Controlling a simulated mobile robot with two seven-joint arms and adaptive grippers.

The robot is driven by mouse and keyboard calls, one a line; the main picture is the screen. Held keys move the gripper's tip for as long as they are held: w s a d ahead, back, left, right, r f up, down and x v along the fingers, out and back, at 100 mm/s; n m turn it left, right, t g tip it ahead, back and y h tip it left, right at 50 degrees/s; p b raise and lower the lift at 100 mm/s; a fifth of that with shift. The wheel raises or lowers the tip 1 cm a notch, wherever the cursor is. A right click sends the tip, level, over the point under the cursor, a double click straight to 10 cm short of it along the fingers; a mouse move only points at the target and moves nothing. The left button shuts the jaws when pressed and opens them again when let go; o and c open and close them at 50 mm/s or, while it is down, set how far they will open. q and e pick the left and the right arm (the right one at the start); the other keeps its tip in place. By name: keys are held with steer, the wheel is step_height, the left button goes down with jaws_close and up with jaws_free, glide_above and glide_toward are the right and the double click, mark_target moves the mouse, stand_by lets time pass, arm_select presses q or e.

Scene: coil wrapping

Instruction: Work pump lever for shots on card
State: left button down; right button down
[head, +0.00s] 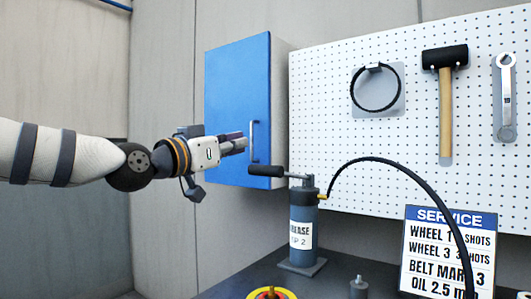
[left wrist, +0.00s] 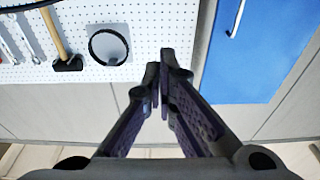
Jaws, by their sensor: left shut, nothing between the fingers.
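A dark blue-grey grease pump (head: 303,232) labelled as grease stands upright on the dark bench. Its lever (head: 266,171) has a black handle that points left from the top of the pump. A black hose arcs from the pump to the right. My right gripper is not seen.
A blue cabinet (head: 230,115) with a handle hangs behind my gripper. The pegboard (head: 325,90) holds a black ring (head: 356,98), a mallet (head: 445,100) and a wrench (head: 505,95). A red and yellow round part (head: 271,294) and a small grey part (head: 358,288) are at the front of the bench.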

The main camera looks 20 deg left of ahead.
arm_select(q)
steer(key=shift+s+a, duration=0.15)
steer(key=shift+a, duration=0.05)
